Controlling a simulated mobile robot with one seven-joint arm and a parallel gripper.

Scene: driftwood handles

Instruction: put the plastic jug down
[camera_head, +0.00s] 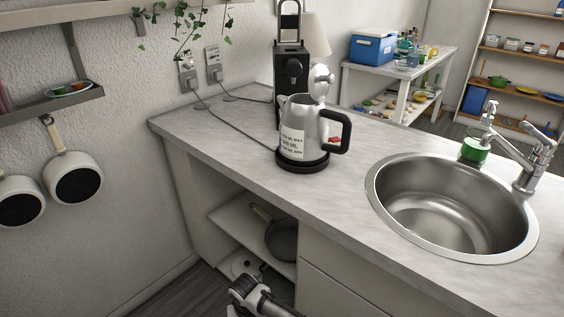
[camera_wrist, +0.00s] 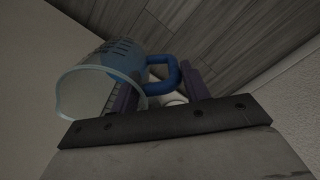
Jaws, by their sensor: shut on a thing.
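The plastic jug (camera_wrist: 88,92) is clear with a blue handle (camera_wrist: 172,68) and dark measuring marks. In the wrist view its open mouth faces the lower left. My gripper (camera_wrist: 160,90) is shut on the jug, with its dark fingers on either side of the handle. Wood-plank floor shows beyond the jug, and I cannot tell whether the jug touches anything below. In the head view, part of my arm shows at the bottom, in front of the open cupboard; the jug cannot be made out there.
The grey counter (camera_head: 225,135) holds a steel kettle (camera_head: 318,125) on its black base, a black coffee machine (camera_head: 290,75) and a round sink (camera_head: 450,205). Bare counter lies left of the kettle and between kettle and sink. A pan (camera_head: 283,240) stands in the cupboard below.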

